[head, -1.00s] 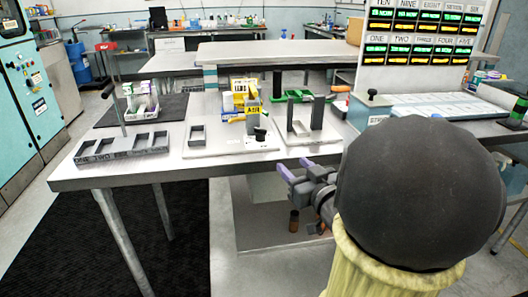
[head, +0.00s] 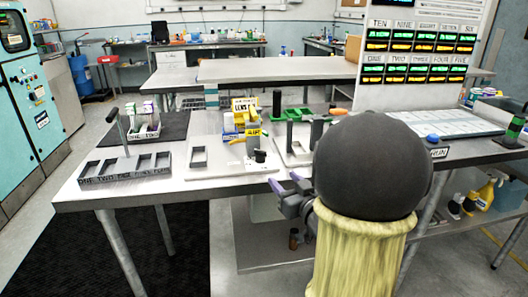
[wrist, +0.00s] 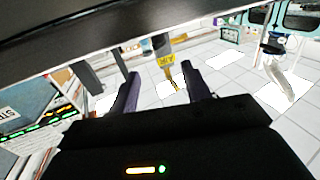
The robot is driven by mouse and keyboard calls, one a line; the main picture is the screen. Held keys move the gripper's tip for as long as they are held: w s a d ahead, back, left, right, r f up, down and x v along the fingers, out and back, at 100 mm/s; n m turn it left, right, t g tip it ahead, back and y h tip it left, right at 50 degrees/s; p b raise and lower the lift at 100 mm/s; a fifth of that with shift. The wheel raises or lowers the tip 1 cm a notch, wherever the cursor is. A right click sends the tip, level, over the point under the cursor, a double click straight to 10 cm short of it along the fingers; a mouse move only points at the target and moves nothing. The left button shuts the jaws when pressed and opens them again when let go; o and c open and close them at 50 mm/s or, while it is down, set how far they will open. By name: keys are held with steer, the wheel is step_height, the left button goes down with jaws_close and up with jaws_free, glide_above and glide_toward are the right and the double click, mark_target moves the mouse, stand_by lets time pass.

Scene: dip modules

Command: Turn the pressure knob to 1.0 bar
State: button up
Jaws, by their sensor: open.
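A small black knob (head: 260,156) stands on the pale plate (head: 231,165) of the air station. It is beside a grey post with a yellow AIR label (head: 253,133). I see no readable pressure scale. My gripper (head: 286,184) has purple fingertips spread apart and empty. In the head view it is at the table's front edge, below and right of the knob, apart from it. In the wrist view the open fingers (wrist: 163,92) frame the AIR label (wrist: 166,60), which appears upside down; I cannot make out the knob there.
Left of the station is a dark slotted rack (head: 126,169) with an upright handle. Right of it, a fixture with dark uprights (head: 290,137) is partly hidden by my arm. A blue button (head: 432,137) and RUN label are at right.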

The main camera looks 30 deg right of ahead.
mark_target(262, 157)
steer(key=shift+w+r+p, duration=0.2)
steer(key=shift+w+p, duration=0.35)
steer(key=shift+p, duration=1.5)
steer(key=p, duration=0.3)
steer(key=shift+w, duration=0.2)
steer(key=w, duration=1.1)
steer(key=shift+w+d+f+p, duration=0.1)
steer(key=shift+w+f+p, duration=0.15)
steer(key=shift+w+p, duration=0.1)
steer(key=c, duration=0.9)
